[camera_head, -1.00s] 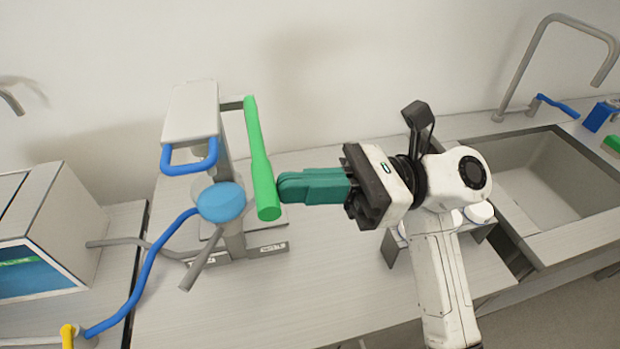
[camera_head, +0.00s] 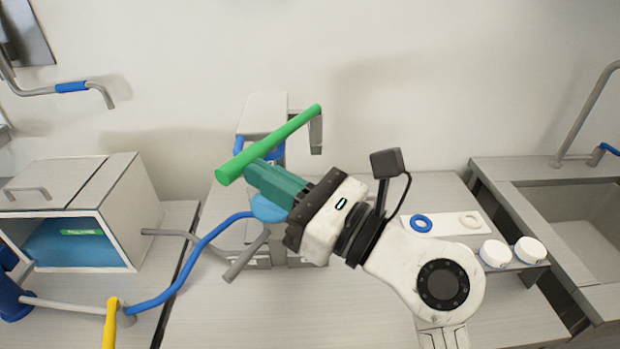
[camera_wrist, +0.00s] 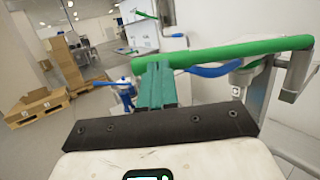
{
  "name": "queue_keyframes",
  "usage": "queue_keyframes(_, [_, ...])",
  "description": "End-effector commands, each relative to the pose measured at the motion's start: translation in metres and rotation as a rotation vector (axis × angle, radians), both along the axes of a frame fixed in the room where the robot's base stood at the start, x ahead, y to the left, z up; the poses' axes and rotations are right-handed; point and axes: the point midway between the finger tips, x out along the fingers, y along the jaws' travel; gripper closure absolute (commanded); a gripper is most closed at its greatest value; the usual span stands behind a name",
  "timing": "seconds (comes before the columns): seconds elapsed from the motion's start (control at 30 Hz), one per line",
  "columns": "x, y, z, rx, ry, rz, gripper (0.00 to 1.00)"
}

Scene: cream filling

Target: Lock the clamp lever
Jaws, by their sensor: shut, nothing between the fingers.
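The clamp lever is a long green bar (camera_head: 270,143). In the head view it slants from lower left to upper right across the front of the grey-white machine (camera_head: 262,112). In the wrist view the lever (camera_wrist: 240,49) runs nearly level from the fingertips to the right, joined to a grey bracket. My gripper (camera_head: 254,172) has green fingers that are shut with nothing between them. The fingertips lie against or just under the lever's lower-left part; exact contact is hard to tell. The fingers (camera_wrist: 155,72) show upright in the wrist view. My gripper hides part of the machine's lower front.
A blue hose (camera_head: 190,262) runs left from a blue round part (camera_head: 268,208). A white box (camera_head: 125,210) with a blue interior stands at left. White lids (camera_head: 494,253) and a tray with rings (camera_head: 447,222) lie at right, before the sink (camera_head: 575,205).

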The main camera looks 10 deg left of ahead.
Motion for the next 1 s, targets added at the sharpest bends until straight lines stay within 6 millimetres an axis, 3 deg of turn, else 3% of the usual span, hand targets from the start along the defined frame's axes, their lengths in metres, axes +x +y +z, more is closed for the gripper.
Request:
queue_keyframes(0.2, [0.006, 0.037, 0.002, -0.002, 0.001, -0.070, 1.00])
queue_keyframes(0.5, [0.020, 0.069, 0.000, -0.002, 0.000, -0.070, 1.00])
queue_keyframes(1.0, [0.029, 0.084, 0.000, -0.002, 0.001, -0.070, 1.00])
